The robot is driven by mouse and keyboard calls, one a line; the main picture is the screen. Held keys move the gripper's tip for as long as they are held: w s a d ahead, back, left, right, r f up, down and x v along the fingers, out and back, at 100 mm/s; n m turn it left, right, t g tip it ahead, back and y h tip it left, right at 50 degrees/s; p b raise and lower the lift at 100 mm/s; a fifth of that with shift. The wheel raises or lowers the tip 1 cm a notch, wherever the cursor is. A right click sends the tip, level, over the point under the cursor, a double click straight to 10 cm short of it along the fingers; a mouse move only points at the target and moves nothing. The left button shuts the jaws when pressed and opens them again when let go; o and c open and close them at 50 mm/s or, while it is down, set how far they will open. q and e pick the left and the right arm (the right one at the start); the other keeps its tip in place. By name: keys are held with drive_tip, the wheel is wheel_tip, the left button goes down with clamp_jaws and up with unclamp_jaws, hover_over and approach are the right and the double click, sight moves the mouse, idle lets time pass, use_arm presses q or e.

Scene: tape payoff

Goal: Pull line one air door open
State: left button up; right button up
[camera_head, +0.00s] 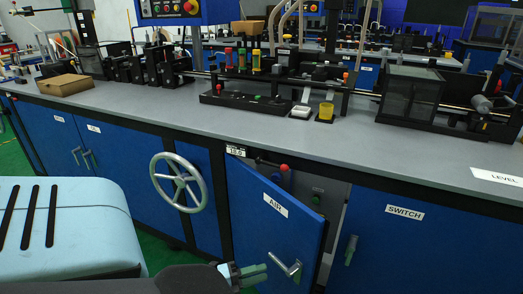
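The blue air door (262,225), labelled AIR, stands partly open on the front of the long bench. It swings out from its left side, and a gap on its right shows the grey interior (318,196) with a red knob and a green button. Its silver handle (289,269) is near the lower right of the door. My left gripper (254,274) is at the bottom of the view, just left of the handle and apart from it. Its green-tipped fingers show a small gap with nothing between them. My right gripper is not in view.
A silver handwheel (179,182) sticks out from the bench front left of the door. A blue door labelled SWITCH (415,240) is shut on the right. The grey benchtop (230,128) carries machinery and a cardboard box (66,84).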

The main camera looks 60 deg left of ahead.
use_arm(q)
drive_tip(key=s+d+f+n+y, duration=0.1)
drive_tip(key=s+d+f+n, duration=0.1)
drive_tip(key=s+d+f+n+g, duration=0.1)
drive_tip(key=s+d+f+n, duration=0.1)
drive_tip(key=shift+s+d+g+y, duration=0.3)
drive_tip(key=shift+s+y, duration=0.05)
drive_tip(key=shift+y, duration=0.05)
clamp_jaws()
drive_tip(key=s+d+f+n+g, duration=0.1)
drive_tip(key=s+d+n+g, duration=0.3)
drive_tip(key=s+d+n, duration=0.3)
drive_tip(key=s+d+f+n+g+y, duration=0.1)
drive_tip(key=s+d+n+g, duration=0.4)
drive_tip(key=s+d, duration=0.5)
drive_tip(key=s+n, duration=0.2)
drive_tip(key=s, duration=0.5)
drive_tip(key=shift+s+d+f+n+y, duration=0.15)
drive_tip(key=shift+d+f+n+y, duration=0.1)
drive_tip(key=shift+d+n+y, duration=0.05)
